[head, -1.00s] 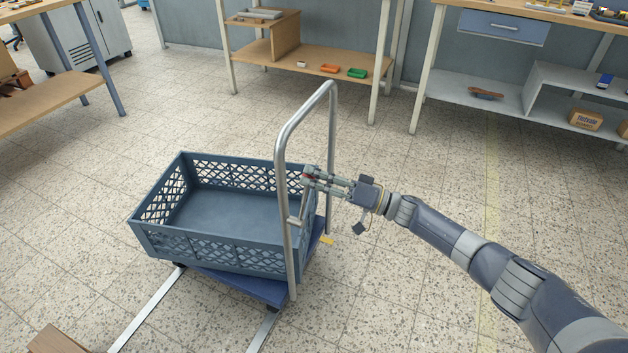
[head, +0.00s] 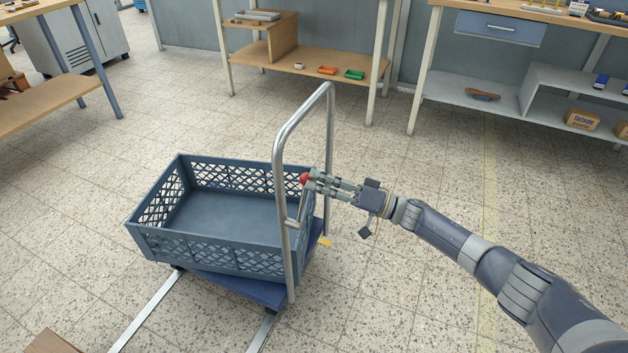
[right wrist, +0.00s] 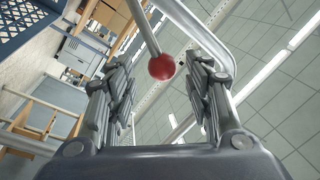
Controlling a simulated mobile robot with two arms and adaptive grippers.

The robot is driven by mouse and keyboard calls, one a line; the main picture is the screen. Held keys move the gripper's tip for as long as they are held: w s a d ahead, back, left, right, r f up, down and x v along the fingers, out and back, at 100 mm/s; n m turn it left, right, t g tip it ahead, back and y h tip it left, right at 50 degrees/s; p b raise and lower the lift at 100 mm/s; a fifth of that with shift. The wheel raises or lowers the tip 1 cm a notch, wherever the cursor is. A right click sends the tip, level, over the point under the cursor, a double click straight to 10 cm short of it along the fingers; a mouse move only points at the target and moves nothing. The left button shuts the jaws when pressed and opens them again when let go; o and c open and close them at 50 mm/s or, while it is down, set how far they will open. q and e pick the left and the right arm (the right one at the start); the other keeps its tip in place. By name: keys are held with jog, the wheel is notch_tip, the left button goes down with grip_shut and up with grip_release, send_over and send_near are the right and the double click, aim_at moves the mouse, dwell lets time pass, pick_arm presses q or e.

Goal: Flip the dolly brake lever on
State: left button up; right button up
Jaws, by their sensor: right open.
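The dolly (head: 238,285) has a blue deck and a tall metal push handle (head: 330,120). The brake lever is a thin metal rod with a red ball knob (head: 305,179), beside the handle. In the right wrist view the red knob (right wrist: 161,67) hangs between the two fingers, with a gap on each side. My right gripper (head: 314,182) is open, its fingertips at the knob in the head view. The lower part of the lever is partly hidden by the handle and the crate. My left gripper is not in view.
A blue mesh crate (head: 130,232), empty, sits on the dolly deck. Light strips (head: 145,312) run along the floor by the dolly. Benches with shelves (head: 340,68) stand at the back. The floor right of the dolly is clear apart from my arm.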

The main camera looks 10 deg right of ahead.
jog(key=v, duration=1)
jog(key=shift+d, duration=0.15)
